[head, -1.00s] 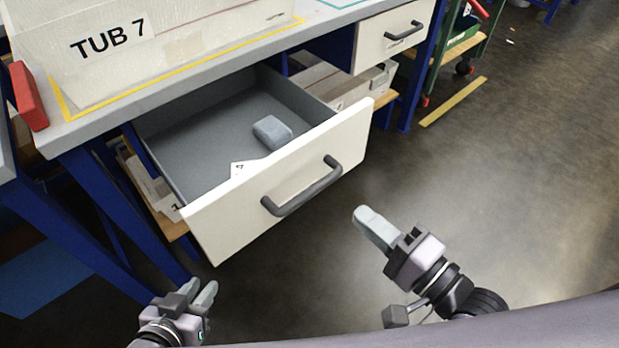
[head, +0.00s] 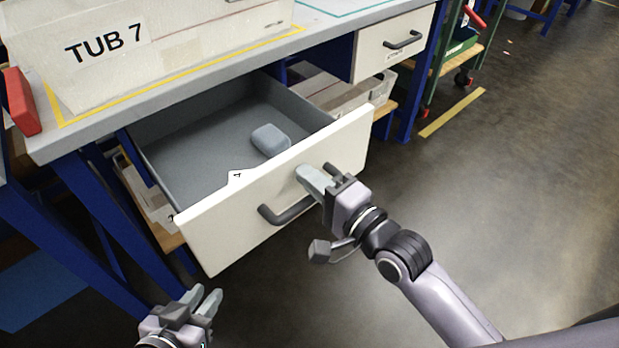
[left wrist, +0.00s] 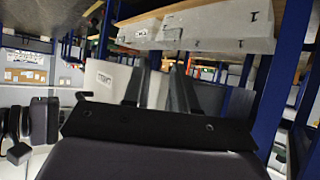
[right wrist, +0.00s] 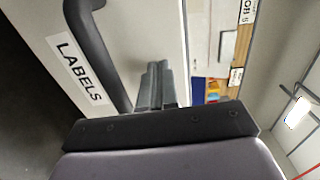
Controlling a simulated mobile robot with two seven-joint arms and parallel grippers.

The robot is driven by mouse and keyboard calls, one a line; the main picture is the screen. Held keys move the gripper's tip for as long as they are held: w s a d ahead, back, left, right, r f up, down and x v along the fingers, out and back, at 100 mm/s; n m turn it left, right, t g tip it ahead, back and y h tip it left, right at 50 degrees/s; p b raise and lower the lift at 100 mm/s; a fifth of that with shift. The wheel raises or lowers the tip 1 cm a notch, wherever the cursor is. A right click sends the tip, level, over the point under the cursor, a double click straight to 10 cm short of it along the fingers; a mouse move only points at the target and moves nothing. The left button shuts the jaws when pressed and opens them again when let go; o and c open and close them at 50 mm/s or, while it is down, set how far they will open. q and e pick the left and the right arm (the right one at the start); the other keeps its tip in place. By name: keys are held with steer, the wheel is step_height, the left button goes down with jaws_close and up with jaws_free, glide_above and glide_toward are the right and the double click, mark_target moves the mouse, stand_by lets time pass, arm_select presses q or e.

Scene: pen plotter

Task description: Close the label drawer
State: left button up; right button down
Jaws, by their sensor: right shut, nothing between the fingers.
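The label drawer (head: 225,240) is pulled out from under the bench, its white front facing me with a dark bar handle (head: 285,213). A grey-blue block (head: 270,139) and a white card (head: 240,178) are inside it. The right wrist view shows a "LABELS" tag (right wrist: 80,73) beside the handle (right wrist: 95,50). My right gripper (head: 312,180) is shut and empty, its fingertips at the drawer front by the handle's right part, which it partly hides. I cannot tell if they touch. My left gripper (head: 207,302) is open and empty, below and left of the drawer.
A tub marked "TUB 7" (head: 170,40) and a red block (head: 21,101) are on the bench top. A second drawer (head: 395,45) at the right is shut. Blue bench legs (head: 100,230) stand left of the open drawer.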

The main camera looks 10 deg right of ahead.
arm_select(q)
steer(key=shift+w+r, duration=0.1)
steer(key=shift+r, duration=0.15)
arm_select(e)
steer(key=shift+w+a, duration=0.1)
steer(key=shift+w, duration=0.05)
steer(key=shift+w, duration=0.1)
